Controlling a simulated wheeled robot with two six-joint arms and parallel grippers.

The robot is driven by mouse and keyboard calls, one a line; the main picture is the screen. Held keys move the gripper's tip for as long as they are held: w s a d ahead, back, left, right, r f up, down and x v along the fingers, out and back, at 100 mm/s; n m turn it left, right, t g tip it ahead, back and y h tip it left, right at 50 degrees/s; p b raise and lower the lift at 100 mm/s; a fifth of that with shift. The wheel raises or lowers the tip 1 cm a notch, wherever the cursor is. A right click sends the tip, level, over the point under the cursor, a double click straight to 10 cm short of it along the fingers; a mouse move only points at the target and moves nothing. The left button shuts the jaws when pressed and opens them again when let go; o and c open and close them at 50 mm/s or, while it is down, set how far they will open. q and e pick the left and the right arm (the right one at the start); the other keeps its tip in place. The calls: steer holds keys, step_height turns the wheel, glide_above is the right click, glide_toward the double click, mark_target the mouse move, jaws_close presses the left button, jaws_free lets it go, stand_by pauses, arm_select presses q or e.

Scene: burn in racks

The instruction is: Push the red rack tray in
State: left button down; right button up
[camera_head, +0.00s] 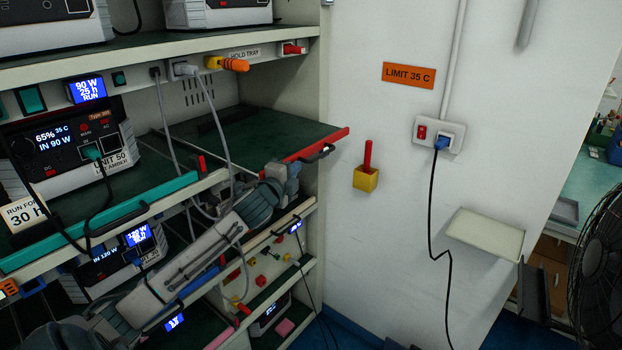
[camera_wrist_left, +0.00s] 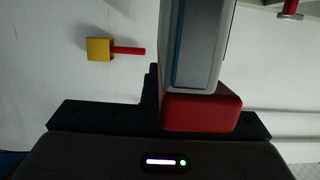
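The red rack tray has a dark green top and a red front bar (camera_head: 318,146) with a black handle. It sticks out of the rack at middle height. My left gripper (camera_head: 284,174) is at the near left end of that bar, just below the tray's edge. I cannot tell in the head view whether it touches. In the left wrist view a red block (camera_wrist_left: 200,110), apparently the bar's end, sits close in front of my dark gripper body. A grey, blue-edged slab (camera_wrist_left: 195,45) lies behind it. The finger gap is not clear. My right gripper is not in view.
A teal-fronted tray (camera_head: 110,222) bearing a Type unit (camera_head: 75,150) is left of it. Cables (camera_head: 215,120) hang in front of the rack. A yellow holder (camera_head: 366,179) and wall socket (camera_head: 440,135) are on the white wall. A fan (camera_head: 600,260) stands at right.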

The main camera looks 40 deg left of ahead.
arm_select(q)
steer(key=a, duration=0.3)
steer(key=shift+a+f, duration=0.1)
steer(key=shift+a, duration=0.1)
steer(key=shift+w+a, duration=0.1)
steer(key=shift+a, duration=0.25)
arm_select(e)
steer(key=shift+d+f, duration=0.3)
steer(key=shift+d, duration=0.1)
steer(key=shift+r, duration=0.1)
